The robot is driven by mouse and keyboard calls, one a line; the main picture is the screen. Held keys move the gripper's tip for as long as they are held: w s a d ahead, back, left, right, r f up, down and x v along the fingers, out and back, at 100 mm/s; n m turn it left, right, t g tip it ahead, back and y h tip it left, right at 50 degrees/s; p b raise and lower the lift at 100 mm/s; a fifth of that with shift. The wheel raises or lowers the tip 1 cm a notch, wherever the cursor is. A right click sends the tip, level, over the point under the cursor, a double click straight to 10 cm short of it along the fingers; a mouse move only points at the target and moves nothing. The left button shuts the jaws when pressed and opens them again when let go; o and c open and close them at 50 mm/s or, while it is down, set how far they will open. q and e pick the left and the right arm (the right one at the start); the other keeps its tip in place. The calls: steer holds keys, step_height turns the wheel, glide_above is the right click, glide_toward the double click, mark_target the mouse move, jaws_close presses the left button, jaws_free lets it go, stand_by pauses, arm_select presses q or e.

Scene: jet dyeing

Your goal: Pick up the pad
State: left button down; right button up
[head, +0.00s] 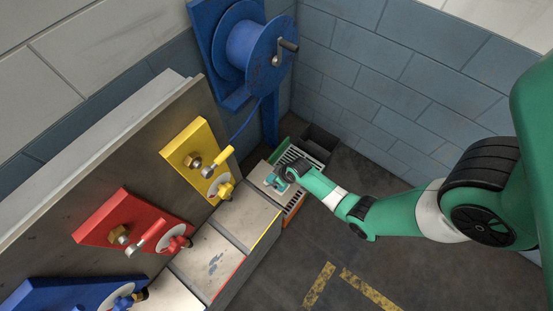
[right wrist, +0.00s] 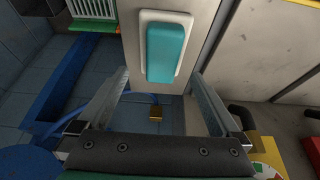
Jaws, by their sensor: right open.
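The pad is a teal rounded block (right wrist: 168,52) in a shallow white holder (right wrist: 145,40) on a light grey surface, in the upper middle of the right wrist view. My right gripper (right wrist: 160,78) is open, with its two fingers apart and nothing between them. The pad shows just beyond the fingertips, apart from them. In the head view my right gripper (head: 276,183) is over the far end of the light bench, where its hand partly hides the pad. My left gripper is not in view.
Blue, red (head: 105,218) and yellow (head: 187,152) valve panels line the left side. A blue hose reel (head: 250,48) hangs behind. A slatted white rack (head: 297,162) and a dark bin (head: 320,142) stand in the corner. Floor with yellow markings is clear.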

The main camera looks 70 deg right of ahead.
steer(key=b+x, duration=0.1)
steer(key=x, duration=0.2)
steer(key=shift+f, duration=0.4)
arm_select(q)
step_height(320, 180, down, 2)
arm_select(e)
steer(key=shift+a, duration=0.1)
steer(key=shift+r, duration=0.1)
steer(key=c, duration=1.3)
steer(key=shift+r, duration=0.1)
